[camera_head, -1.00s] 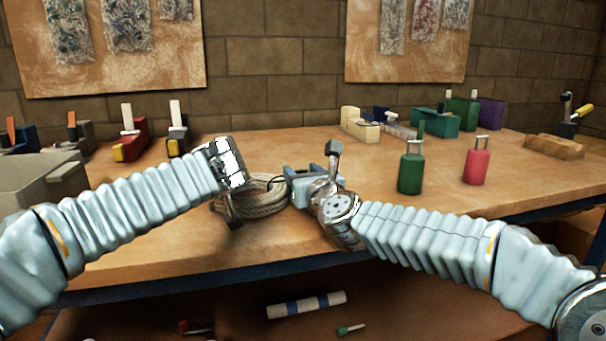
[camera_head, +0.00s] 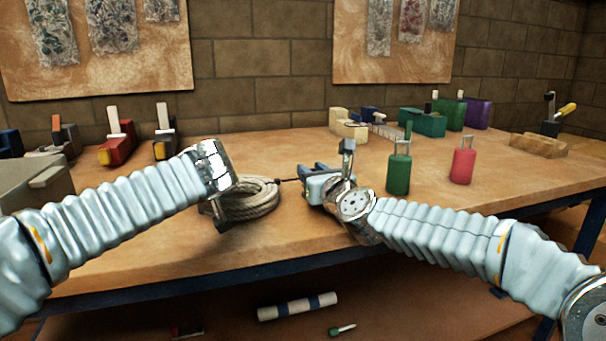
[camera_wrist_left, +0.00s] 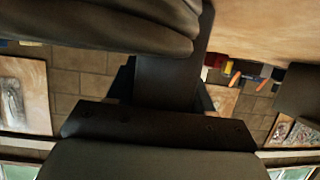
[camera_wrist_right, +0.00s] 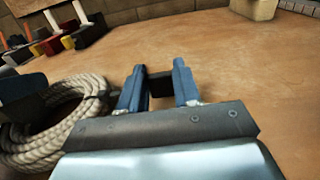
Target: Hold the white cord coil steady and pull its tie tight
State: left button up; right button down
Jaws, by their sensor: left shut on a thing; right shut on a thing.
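The white cord coil (camera_head: 255,203) lies on the workbench, partly behind my left gripper (camera_head: 222,212). My left gripper is shut on the coil's left side; its fingertips are mostly hidden. In the left wrist view, dark rounded bands fill the upper left, too shaded to name surely. A thin dark tie (camera_head: 287,180) runs from the coil's right side to my right gripper (camera_head: 308,178). In the right wrist view, its blue fingers are closed on a black piece of the tie (camera_wrist_right: 161,84). The coil (camera_wrist_right: 75,125) sits to the left, apart from those fingers.
A green bottle-like item (camera_head: 398,172) and a pink one (camera_head: 463,165) stand right of my right gripper. Clamps and coloured blocks line the back. A grey box (camera_head: 35,180) stands at the left. The bench (camera_head: 285,150) is clear behind the coil.

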pick_arm(q)
jog(key=shift+a, duration=0.1)
pick_arm(e)
jog(key=shift+d, duration=0.2)
jog(key=c, duration=0.8)
grip_release()
jog(key=shift+a, duration=0.1)
jog(key=shift+o, duration=0.2)
jog(key=v, duration=1.2)
jog(key=shift+w, duration=0.1)
pick_arm(q)
jog(key=o, duration=1.3)
